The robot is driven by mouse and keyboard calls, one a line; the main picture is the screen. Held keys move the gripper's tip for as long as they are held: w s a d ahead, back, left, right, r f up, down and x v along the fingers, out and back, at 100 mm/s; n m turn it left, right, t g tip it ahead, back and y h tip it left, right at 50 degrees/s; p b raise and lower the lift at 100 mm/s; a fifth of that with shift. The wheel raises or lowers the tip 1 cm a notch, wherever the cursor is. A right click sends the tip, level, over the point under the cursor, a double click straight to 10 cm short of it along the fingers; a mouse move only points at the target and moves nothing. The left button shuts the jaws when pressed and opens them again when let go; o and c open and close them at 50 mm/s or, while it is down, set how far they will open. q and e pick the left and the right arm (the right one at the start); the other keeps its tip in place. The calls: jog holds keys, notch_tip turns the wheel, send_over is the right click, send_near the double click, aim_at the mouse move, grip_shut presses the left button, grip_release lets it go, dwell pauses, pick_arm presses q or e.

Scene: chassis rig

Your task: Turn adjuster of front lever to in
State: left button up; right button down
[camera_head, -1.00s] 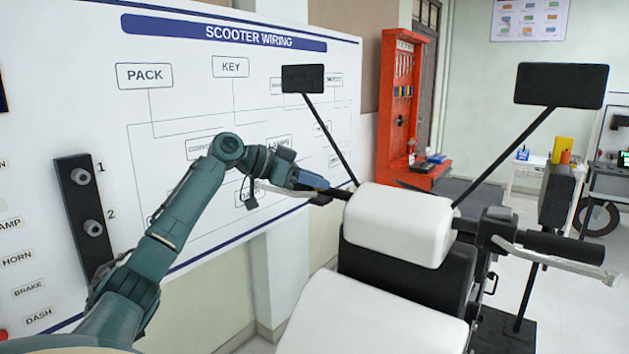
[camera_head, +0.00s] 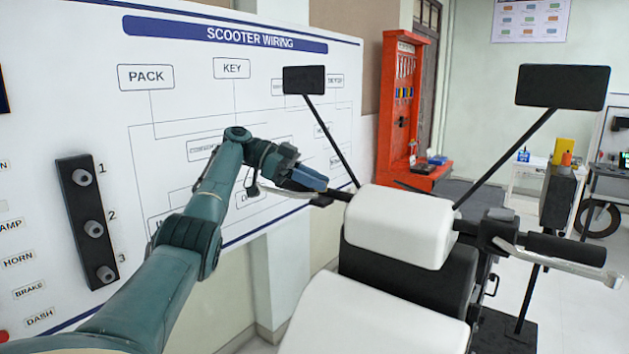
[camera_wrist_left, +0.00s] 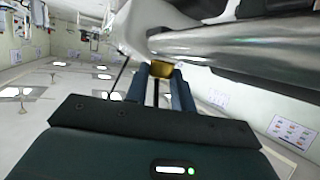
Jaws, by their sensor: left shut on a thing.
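A silver lever (camera_wrist_left: 235,42) crosses the top of the left wrist view, with a small brass-coloured adjuster (camera_wrist_left: 162,69) beside its near end. My left gripper (camera_wrist_left: 161,77) is shut on the adjuster, with a blue finger on either side of it. In the head view my left gripper (camera_head: 318,186) is at the left end of the scooter's handlebar, and the lever (camera_head: 265,198) there is partly behind my wrist. The adjuster is hidden in the head view, and I cannot tell its setting. My right gripper is not in view.
The scooter's white front cover (camera_head: 400,225) is right of my left gripper. A mirror (camera_head: 304,80) on a thin stalk rises close behind it. The wiring board (camera_head: 165,95) stands behind my left arm. Another silver lever (camera_head: 560,262) is on the right handlebar.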

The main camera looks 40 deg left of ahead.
pick_arm(q)
jog(key=shift+g, duration=0.3)
dwell(0.5)
jog(key=o, duration=1)
